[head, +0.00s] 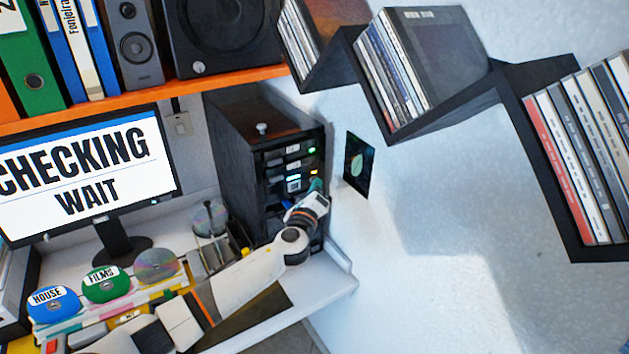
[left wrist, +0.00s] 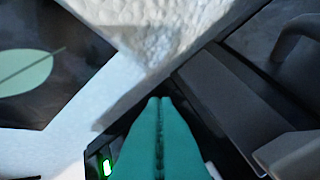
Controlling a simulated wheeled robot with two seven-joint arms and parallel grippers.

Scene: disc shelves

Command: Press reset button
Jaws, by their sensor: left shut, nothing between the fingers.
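A black disc tower (head: 238,140) stands on the white desk, with stacked drive slots and small green, orange and blue lights on its front. My left gripper (head: 317,186) is at the tower's front, near the lower lights, with its teal fingers shut and empty. In the left wrist view the closed fingers (left wrist: 160,115) point at a dark edge, and a lit green light (left wrist: 107,167) shows left of them. I cannot make out the reset button; the gripper and wrist cover part of the tower front. The monitor (head: 80,178) reads "CHECKING WAIT". My right gripper is not in view.
A dark card with a leaf (head: 358,163) is on the wall right of the tower. Zigzag wall shelves (head: 455,118) with disc cases hang above right. An orange shelf (head: 150,97) runs above.

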